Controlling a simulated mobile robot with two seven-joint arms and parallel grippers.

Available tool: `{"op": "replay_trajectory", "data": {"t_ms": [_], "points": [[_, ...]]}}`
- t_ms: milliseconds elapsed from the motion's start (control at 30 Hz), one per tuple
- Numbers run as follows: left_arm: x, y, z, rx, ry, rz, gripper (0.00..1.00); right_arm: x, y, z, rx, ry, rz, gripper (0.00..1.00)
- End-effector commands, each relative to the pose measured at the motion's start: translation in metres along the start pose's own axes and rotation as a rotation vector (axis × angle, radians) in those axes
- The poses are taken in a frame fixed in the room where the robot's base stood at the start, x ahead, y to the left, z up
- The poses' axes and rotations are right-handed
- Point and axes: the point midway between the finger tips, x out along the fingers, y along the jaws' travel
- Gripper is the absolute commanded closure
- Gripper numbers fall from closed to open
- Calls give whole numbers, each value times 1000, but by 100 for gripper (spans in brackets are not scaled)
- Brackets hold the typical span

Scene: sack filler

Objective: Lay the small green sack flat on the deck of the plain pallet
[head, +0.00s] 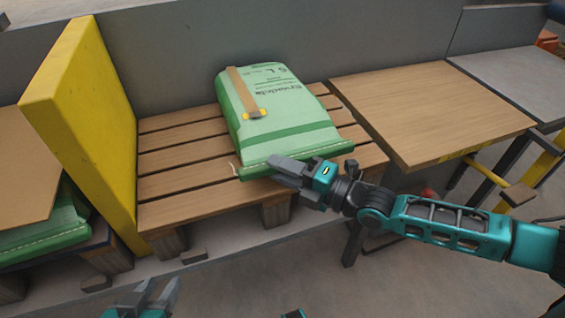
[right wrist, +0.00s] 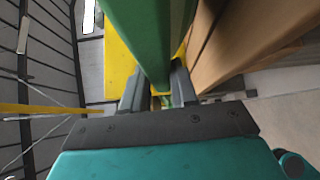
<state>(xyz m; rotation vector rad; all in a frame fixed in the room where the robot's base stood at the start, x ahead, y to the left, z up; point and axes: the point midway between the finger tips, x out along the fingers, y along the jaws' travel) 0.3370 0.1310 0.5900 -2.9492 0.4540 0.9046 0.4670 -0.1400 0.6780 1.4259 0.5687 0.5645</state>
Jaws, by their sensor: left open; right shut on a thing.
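The small green sack (head: 275,103) lies on the slatted deck of the plain wooden pallet (head: 180,165) in the head view, printed face up, with a tan strap or scoop-like piece on it. Its stitched near edge is at the pallet's front. My right gripper (head: 276,172) is shut on that near edge; the right wrist view also shows the green sack (right wrist: 152,40) between the fingers (right wrist: 160,92). Whether the whole sack rests on the slats cannot be told. My left gripper (head: 155,296) is open and empty at the bottom edge of the head view, away from the pallet.
A yellow upright panel (head: 90,120) stands left of the pallet. Beyond it, another green sack (head: 45,232) lies under a brown board (head: 25,165). A wooden-topped table (head: 430,100) stands close on the right. A grey wall (head: 200,40) runs behind.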

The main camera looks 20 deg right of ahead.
Motion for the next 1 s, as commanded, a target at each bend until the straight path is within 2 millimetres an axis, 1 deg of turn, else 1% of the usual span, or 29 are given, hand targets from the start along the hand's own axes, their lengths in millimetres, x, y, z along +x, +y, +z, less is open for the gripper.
{"op": "replay_trajectory", "data": {"t_ms": [200,233,500,700,733,833,933,1000], "points": [[0,0,0,0,0,0,57,0,1,0,1,0,2,100],[0,0,0,0,0,0,57,0,1,0,1,0,2,69],[0,0,0,0,0,0,57,1,1,0,1,0,3,44],[0,0,1,0,0,-1,57,1,2,0,1,0,3,43],[0,0,1,0,0,-1,57,-1,-4,-1,13,1,-12,43],[0,0,0,0,0,-1,57,-3,-3,-1,11,0,-10,43],[-2,0,-3,0,0,-2,57,-11,-2,-1,9,0,-9,43],[-4,-1,-6,0,3,-3,57,-21,0,-1,6,0,-8,43]]}}
